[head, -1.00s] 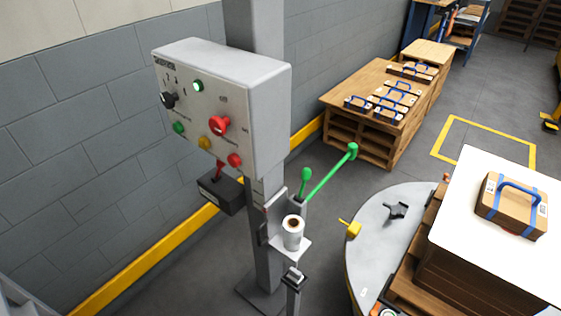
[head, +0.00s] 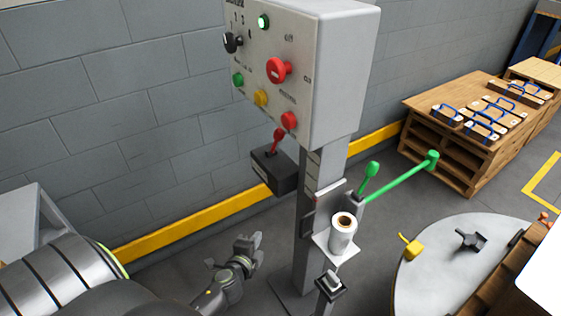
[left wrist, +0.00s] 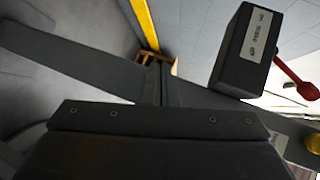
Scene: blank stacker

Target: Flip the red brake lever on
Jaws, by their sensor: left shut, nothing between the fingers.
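The red brake lever (head: 279,138) stands up from a black box (head: 273,171) mounted on the post below the grey control panel. In the left wrist view the lever (left wrist: 296,80) sticks out at the right from the labelled box (left wrist: 240,52), which looks tilted there. My left gripper (head: 250,243) is shut and empty, in front of the wall, below and a little left of the box. It is clear of the lever. The dark gripper body fills the bottom of the left wrist view. My right gripper is not in view.
The control panel (head: 322,75) above has a red knob (head: 278,70), several buttons and a black switch. Right of the box are a paper roll (head: 343,234), green levers (head: 400,176) and a round turntable (head: 440,262). Boxes with blue handles lie on a pallet stack (head: 440,160).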

